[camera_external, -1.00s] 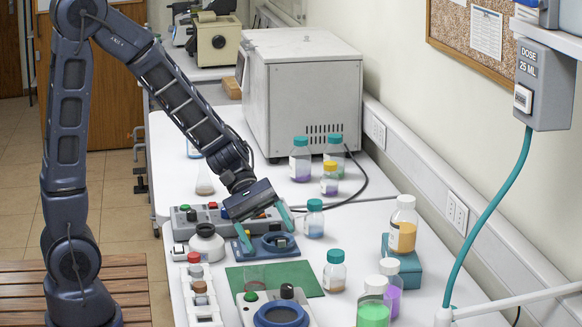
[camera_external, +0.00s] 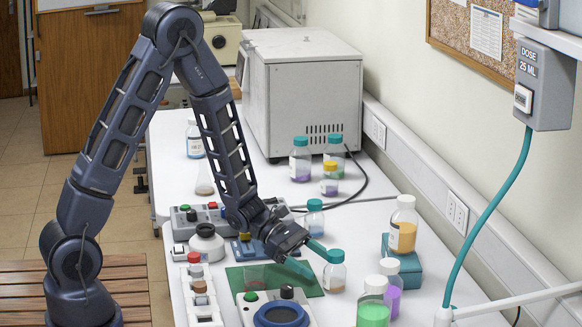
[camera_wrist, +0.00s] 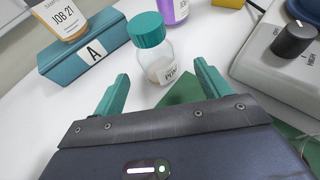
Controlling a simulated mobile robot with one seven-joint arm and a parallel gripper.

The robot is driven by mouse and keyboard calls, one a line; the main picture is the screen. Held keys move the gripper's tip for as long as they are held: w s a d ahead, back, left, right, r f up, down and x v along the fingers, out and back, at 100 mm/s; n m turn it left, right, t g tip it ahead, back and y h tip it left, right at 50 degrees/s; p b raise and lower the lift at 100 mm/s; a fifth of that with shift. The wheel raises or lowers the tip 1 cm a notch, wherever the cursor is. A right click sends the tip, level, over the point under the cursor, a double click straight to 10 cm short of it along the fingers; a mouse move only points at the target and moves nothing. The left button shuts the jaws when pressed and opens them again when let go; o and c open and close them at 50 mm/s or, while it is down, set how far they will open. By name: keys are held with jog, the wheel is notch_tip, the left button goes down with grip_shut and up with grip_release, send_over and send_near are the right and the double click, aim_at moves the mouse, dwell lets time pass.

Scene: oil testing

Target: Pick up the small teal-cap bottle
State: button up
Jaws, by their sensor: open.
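The small teal-cap bottle (camera_external: 335,276) stands upright on the white bench at the right edge of the green mat. It is clear glass with a pale brownish content low inside and a white label. In the wrist view the bottle (camera_wrist: 160,62) stands just beyond and between the tips of my teal fingers. My gripper (camera_external: 318,267) is open and low, just left of the bottle, with the fingers pointing at it. No contact is visible. In the wrist view my gripper (camera_wrist: 161,72) has nothing in its grasp. Another small teal-cap bottle (camera_external: 314,220) stands farther back.
A teal block (camera_external: 402,268) marked A carries an orange bottle (camera_external: 403,228) at the right. A purple bottle (camera_external: 391,290) and a green one (camera_external: 373,308) stand in front. A device with a black knob (camera_wrist: 294,39) is close on the wrist view's right.

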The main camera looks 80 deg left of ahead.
aim_at(345, 282)
jog(key=shift+x, duration=4.1)
jog(key=shift+w+a, duration=0.15)
jog(key=shift+a, duration=0.05)
jog(key=c, duration=1.2)
notch_tip(345, 282, up, 20)
